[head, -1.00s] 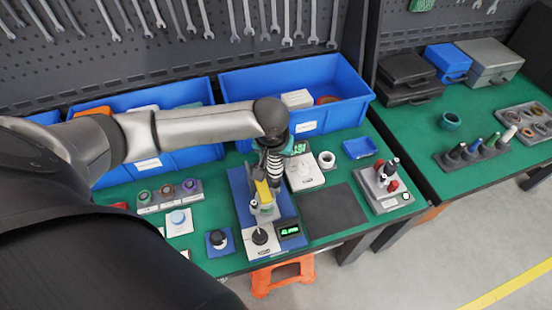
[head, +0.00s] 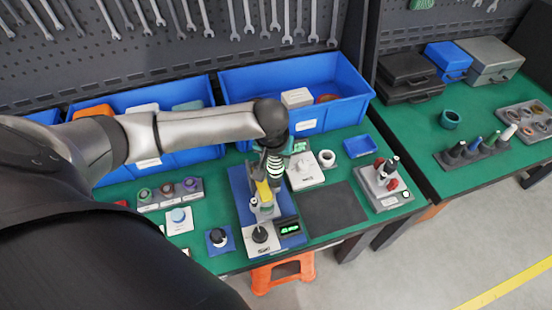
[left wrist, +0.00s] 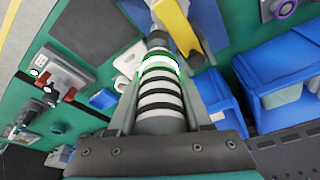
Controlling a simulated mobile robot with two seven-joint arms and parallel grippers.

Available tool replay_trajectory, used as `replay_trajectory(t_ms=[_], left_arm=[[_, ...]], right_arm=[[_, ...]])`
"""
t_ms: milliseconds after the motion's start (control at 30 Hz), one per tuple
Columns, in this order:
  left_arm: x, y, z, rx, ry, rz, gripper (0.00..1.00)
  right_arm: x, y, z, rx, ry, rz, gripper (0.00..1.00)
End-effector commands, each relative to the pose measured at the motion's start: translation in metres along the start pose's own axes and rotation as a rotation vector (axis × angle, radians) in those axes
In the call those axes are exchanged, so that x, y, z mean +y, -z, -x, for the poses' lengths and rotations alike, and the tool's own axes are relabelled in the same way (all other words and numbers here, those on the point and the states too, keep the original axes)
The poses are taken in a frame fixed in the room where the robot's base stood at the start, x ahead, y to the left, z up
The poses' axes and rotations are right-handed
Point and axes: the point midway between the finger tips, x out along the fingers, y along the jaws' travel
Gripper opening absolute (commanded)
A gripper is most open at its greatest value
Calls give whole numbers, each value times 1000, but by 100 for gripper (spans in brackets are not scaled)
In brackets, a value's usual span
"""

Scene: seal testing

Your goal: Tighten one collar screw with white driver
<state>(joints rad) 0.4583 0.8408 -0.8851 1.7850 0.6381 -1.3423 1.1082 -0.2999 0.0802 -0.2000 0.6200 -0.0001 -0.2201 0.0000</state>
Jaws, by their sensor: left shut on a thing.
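My left gripper (left wrist: 160,112) is shut on a driver (left wrist: 161,98) with a thick handle banded in dark and pale rings. A bright white-green ring shows near its far end. In the head view the driver (head: 275,167) points down over the blue test station (head: 240,190), beside a yellow part (head: 263,190). Below stands a pale grey block with a black knob (head: 260,235), next to a small display with green digits (head: 289,228). The collar screw and driver tip are too small or hidden to tell whether they touch. My right gripper is not in view.
A dark mat (head: 332,208) lies right of the station. A grey fixture with red parts (head: 384,185) stands beyond it. Blue bins (head: 300,118) line the back. A rack of coloured tools (head: 475,152) stands on the right table. Small parts lie left of the station.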

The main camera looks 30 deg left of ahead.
Motion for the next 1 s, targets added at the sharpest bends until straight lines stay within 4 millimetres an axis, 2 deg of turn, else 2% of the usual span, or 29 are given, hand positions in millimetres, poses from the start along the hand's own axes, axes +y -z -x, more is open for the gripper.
replay_trajectory(t_ms=[1000], left_arm=[[0, 1, 0, 3, -1, 1, 0]], right_arm=[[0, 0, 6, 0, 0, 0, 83]])
